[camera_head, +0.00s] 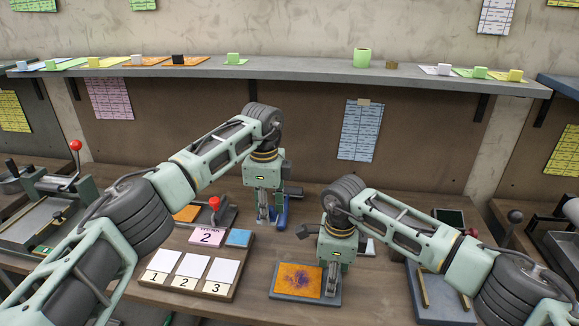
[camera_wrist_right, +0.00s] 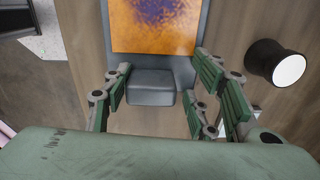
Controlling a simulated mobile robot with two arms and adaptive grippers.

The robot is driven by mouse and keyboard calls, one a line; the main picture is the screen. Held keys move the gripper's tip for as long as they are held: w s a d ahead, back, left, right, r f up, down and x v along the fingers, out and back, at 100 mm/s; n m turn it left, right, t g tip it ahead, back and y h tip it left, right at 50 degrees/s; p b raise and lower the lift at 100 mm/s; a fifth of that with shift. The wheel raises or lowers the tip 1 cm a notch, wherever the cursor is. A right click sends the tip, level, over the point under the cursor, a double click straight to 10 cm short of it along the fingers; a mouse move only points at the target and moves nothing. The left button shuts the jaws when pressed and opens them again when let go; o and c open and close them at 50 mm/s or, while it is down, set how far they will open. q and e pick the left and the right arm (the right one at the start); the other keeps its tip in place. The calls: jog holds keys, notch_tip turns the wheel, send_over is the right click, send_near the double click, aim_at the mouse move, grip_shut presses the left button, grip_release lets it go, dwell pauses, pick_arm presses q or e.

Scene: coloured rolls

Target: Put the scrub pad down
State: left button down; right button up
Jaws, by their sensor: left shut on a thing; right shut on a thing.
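My left gripper (camera_head: 266,216) points down near the middle of the bench, shut on a small blue piece (camera_head: 283,213). This piece is mostly hidden and may be the scrub pad, though I cannot tell for sure. My right gripper (camera_head: 330,282) is low at the right edge of a grey plate (camera_head: 281,295) with an orange, purple-smudged face (camera_head: 300,280). In the right wrist view, its fingers (camera_wrist_right: 155,100) stand on both sides of the plate's grey block (camera_wrist_right: 151,87).
A shelf (camera_head: 300,69) runs along the back. A dark-bodied, white-faced round object (camera_wrist_right: 288,70) shows in the right wrist view.

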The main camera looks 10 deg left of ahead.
aim_at(269, 248)
pick_arm(q)
notch_tip(269, 248, down, 10)
jog(key=shift+f, duration=0.1)
dwell(0.4)
jog(key=shift+f, duration=0.15)
jog(key=shift+f, duration=0.15)
jog(key=c, duration=1.3)
grip_release()
